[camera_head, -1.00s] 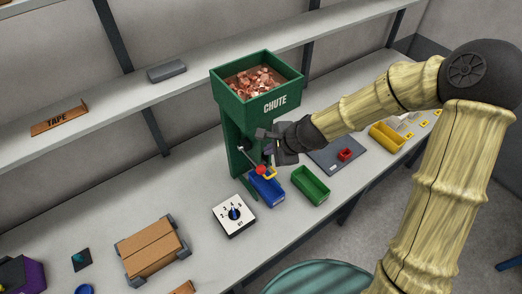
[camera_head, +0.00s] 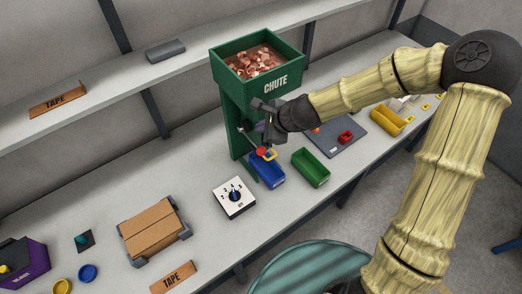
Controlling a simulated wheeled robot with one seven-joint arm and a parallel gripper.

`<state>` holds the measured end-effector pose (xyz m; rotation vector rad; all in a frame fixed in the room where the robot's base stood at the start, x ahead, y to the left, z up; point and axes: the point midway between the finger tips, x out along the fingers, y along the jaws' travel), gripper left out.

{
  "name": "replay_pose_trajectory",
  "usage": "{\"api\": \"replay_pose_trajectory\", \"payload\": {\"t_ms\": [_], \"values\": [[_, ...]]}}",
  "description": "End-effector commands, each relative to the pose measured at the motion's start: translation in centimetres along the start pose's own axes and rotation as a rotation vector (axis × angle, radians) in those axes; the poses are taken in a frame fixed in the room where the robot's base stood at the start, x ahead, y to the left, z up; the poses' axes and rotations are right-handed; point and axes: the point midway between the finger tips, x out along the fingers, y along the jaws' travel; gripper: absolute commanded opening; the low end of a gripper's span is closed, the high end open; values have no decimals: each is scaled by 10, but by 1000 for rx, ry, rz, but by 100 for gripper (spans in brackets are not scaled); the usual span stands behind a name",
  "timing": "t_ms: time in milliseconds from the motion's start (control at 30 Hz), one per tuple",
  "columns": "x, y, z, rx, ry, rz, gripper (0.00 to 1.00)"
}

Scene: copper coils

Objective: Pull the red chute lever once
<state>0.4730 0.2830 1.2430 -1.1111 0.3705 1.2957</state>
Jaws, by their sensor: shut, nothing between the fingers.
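The green chute (camera_head: 257,62) stands on the bench, its top hopper full of copper pieces (camera_head: 259,60). Its lever is a thin grey rod on the front with a red knob (camera_head: 262,150) at its end. A small yellow part shows beside the knob. My gripper (camera_head: 268,136) is shut and empty, in front of the chute post and just above the red knob. I cannot tell whether the fingers touch the lever. My wrist hides part of the post. The blue bin (camera_head: 268,171) sits below the lever.
A green bin (camera_head: 311,168) stands right of the blue bin. A white dial box (camera_head: 234,198) is in front, with a cardboard box (camera_head: 152,230) to its left. A grey mat (camera_head: 338,141) with a small red tray lies behind the green bin.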

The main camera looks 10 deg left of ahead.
Motion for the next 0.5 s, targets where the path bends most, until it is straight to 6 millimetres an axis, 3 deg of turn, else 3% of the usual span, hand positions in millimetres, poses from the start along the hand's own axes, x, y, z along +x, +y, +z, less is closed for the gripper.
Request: {"api": "replay_pose_trajectory", "payload": {"t_ms": [200,500], "values": [[24,17,-16,-1,0,1,0],[40,29,-27,-4,-1,2,0]]}}
